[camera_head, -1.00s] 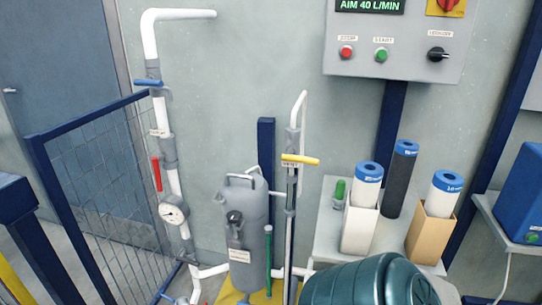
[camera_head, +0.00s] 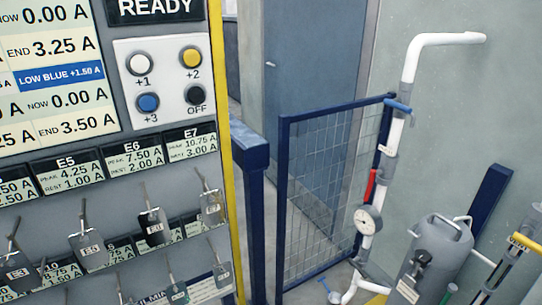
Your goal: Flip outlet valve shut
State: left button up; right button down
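A white pipe (camera_head: 411,66) runs down the wall at the right. A blue valve handle (camera_head: 398,106) sits across it near the top. A red lever (camera_head: 371,186) hangs along the pipe lower down, above a round gauge (camera_head: 367,219). Another small blue handle (camera_head: 326,287) shows low near the floor. A yellow handle (camera_head: 525,242) is partly cut off at the right edge. The pipe labels are too small to read, so I cannot tell which valve is the outlet. Neither of my grippers is in view.
A grey tank (camera_head: 435,250) stands right of the pipe. A blue mesh fence (camera_head: 330,180) stands left of it, with a blue post (camera_head: 256,215) nearer. A control panel (camera_head: 190,140) with buttons and hanging tags fills the left. A blue door (camera_head: 315,85) is behind.

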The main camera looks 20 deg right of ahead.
aim_at(374, 173)
jog(key=z, duration=1.25)
